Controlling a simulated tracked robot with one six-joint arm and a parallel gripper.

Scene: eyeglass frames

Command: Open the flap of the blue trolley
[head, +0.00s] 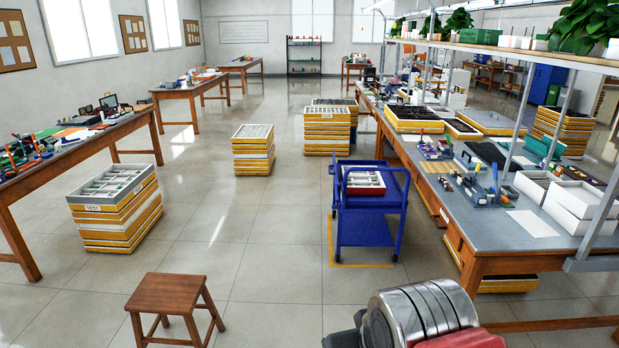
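The blue trolley (352,226) stands on the tiled floor right of the middle, beside the long workbench. My gripper's fingers do not show. A silver ribbed part and a red part, which look like my own arm, show at the bottom right, well nearer than the trolley.
A wooden stool (172,296) stands at the lower left. Stacks of yellow-edged trays stand left (117,207) and behind (253,150). The long workbench (487,236) bounds the right side. Yellow tape (362,265) marks the floor by the trolley. Floor between stool and trolley is clear.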

